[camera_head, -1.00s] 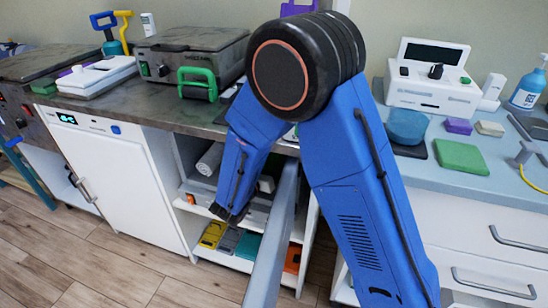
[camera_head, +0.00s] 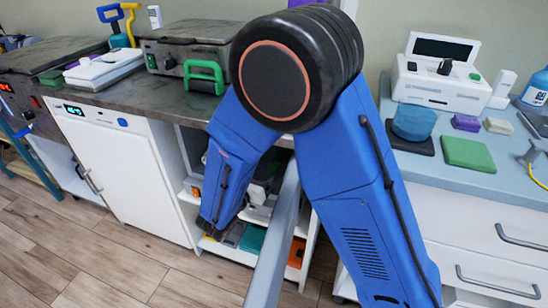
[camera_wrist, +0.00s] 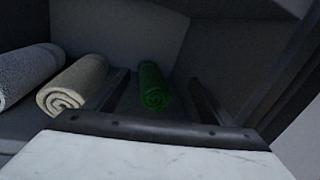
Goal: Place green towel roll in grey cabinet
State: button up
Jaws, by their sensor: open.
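The green towel roll (camera_wrist: 153,88) lies in a dim, grey-walled space in the wrist view, its spiral end facing me. My gripper (camera_wrist: 160,79) is open, with one dark finger on each side of the roll. I cannot tell whether either finger touches it. In the head view my gripper (camera_head: 208,228) is a dark tip low at the front of the open shelf unit (camera_head: 308,240), and the green roll is hidden there. I cannot tell for certain which thing is the grey cabinet.
A beige towel roll (camera_wrist: 75,83) and a grey towel roll (camera_wrist: 27,75) lie left of the green one. A pale slab (camera_wrist: 140,158) with a dark bar crosses the wrist view's bottom. A white-doored cabinet (camera_head: 122,185) stands left of the shelves. The wooden floor (camera_head: 120,275) in front is clear.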

jog(key=shift+v, duration=2)
jog(key=shift+s, duration=0.15)
